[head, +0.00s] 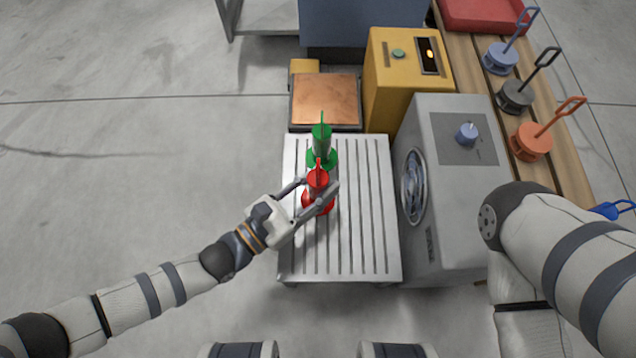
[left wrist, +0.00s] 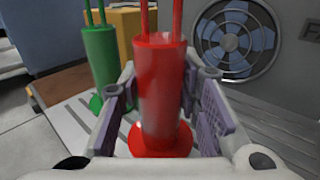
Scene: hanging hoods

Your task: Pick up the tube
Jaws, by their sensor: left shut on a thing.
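A red tube (head: 318,179) with a wide round base and thin prongs on top stands upright over the slatted grey platform (head: 365,240). My left gripper (head: 321,187) has its two fingers closed around the tube's body. In the left wrist view the red tube (left wrist: 161,90) is upright between the finger pads. I cannot tell whether its base touches the platform. A similar green tube (head: 321,140) stands just behind it, and it also shows in the left wrist view (left wrist: 101,58). My right arm is at the right; its gripper is out of view.
A grey machine with a round fan (head: 412,186) stands right of the platform. Behind are a copper-topped plate (head: 325,98) and a yellow box (head: 400,90). A wooden bench (head: 560,170) at the right holds several handled tools. The floor at left is clear.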

